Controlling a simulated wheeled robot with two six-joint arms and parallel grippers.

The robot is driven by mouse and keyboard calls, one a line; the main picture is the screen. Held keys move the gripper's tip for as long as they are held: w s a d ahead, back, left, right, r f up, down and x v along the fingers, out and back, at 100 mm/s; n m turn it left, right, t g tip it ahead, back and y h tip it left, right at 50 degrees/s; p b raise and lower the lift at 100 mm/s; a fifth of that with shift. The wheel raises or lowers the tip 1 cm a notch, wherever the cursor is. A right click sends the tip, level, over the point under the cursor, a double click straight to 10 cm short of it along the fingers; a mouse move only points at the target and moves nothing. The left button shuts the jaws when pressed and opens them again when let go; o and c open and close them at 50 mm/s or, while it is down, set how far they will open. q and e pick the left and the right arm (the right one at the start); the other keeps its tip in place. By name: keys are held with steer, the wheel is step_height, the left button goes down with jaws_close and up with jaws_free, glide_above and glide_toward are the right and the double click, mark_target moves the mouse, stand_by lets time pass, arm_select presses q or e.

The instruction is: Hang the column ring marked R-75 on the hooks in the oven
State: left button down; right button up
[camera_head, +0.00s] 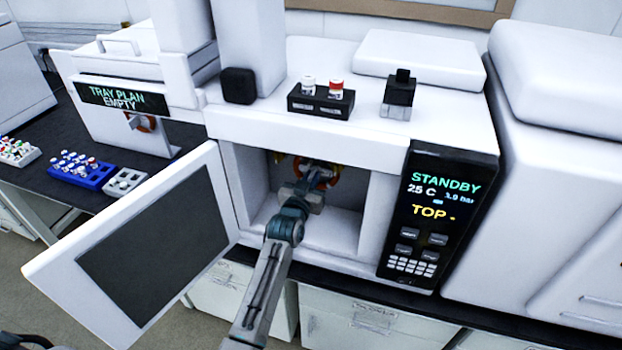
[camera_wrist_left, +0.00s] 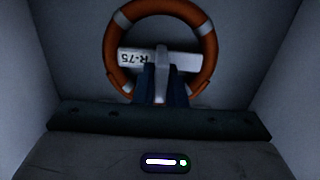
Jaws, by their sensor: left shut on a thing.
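The orange column ring (camera_wrist_left: 208,50) has pale bands and a white crossbar tag (camera_wrist_left: 133,57) reading R-75, upside down in the left wrist view. My left gripper (camera_wrist_left: 161,88) is shut on the middle of that tag. In the head view my left gripper (camera_head: 318,178) reaches through the open front of the oven (camera_head: 310,128), with the ring (camera_head: 333,178) mostly behind it inside the chamber. Small brass-coloured parts (camera_head: 279,158) show near the chamber's back; I cannot tell whether the ring touches any hook. My right gripper is not in view.
The oven door (camera_head: 150,255) stands open to the left. The control panel (camera_head: 438,215) reads STANDBY, 25 C and TOP. A vial holder (camera_head: 320,104) sits on the oven.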

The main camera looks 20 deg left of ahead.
arm_select(q)
steer(key=shift+f+b, duration=0.45)
steer(key=shift+f, duration=0.2)
stand_by(0.4)
steer(key=c, duration=1.4)
jaws_free()
steer(key=shift+s, duration=0.1)
steer(key=s+p, duration=0.3)
steer(key=s, duration=0.7)
steer(key=shift+a, duration=0.15)
